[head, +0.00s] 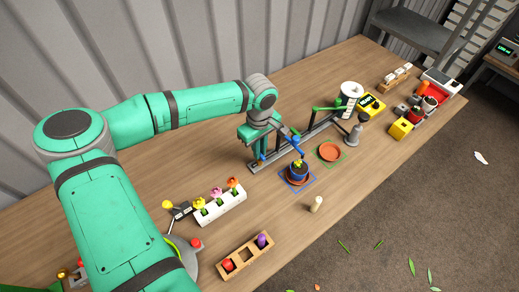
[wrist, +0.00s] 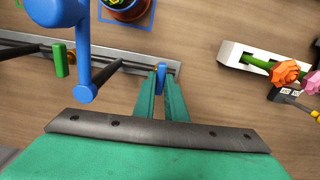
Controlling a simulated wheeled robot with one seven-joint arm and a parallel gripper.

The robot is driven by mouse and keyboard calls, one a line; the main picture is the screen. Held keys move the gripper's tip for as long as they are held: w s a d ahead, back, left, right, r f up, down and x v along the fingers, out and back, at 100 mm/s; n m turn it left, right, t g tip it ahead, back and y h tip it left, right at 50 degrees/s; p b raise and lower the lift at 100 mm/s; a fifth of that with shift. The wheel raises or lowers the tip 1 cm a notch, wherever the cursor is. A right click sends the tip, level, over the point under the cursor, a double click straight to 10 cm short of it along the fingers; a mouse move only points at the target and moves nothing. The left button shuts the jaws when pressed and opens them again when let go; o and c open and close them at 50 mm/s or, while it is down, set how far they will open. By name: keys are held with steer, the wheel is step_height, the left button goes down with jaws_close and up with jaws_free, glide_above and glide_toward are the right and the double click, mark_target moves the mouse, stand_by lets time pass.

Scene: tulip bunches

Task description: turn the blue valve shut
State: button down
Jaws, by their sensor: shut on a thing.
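In the wrist view the fingertips of my gripper (wrist: 161,92) are closed around a small upright blue handle, the blue valve (wrist: 161,70), at the end of a grey rail (wrist: 130,60). In the head view my gripper (head: 259,152) is low over the near end of the rail, and a bit of blue (head: 262,156) shows at its tips. The arm and gripper hide most of the valve there. How far the valve is turned cannot be told.
A blue arm-like spout (wrist: 84,60) rises close to the fingers; a green handle (wrist: 58,60) stands farther along the rail. A potted plant (head: 298,172) sits inside a blue square outline. A white flower holder (head: 217,208) and a wooden block (head: 245,257) stand nearer.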

stand_by(0.4)
steer(key=c, duration=1.8)
jaws_free()
step_height(320, 180, up, 11)
steer(key=shift+f, duration=0.1)
